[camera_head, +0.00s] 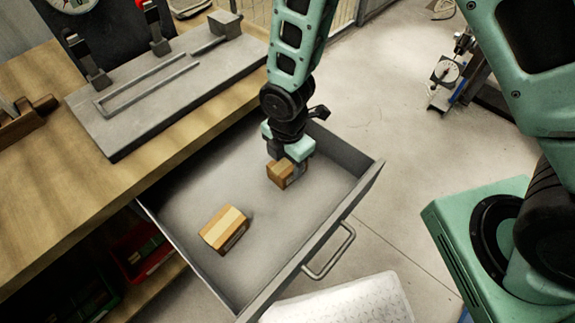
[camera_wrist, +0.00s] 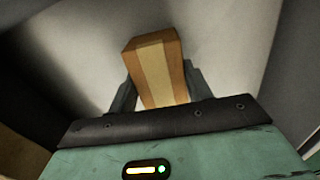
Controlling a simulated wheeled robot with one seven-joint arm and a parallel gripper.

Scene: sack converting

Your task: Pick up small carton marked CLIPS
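Two small brown cartons with pale tape are in the open grey drawer (camera_head: 180,208). One carton (camera_head: 222,230) lies near the drawer's front left, clear of my gripper. The other carton (camera_head: 281,174) is towards the far right end, under my gripper (camera_head: 291,164). In the wrist view, this carton (camera_wrist: 155,68) sits between the two fingers of my gripper (camera_wrist: 158,78), which appear to touch it on both sides. I cannot tell whether it rests on the drawer floor. No marking is readable on either carton, so I cannot tell which says CLIPS.
The drawer walls and front handle (camera_head: 330,252) surround the cartons. A wooden bench (camera_head: 190,125) with a grey plate and fixture (camera_head: 140,108) stands above left. Red bins (camera_head: 140,252) sit below it. A pale patterned pad (camera_head: 345,302) lies in front.

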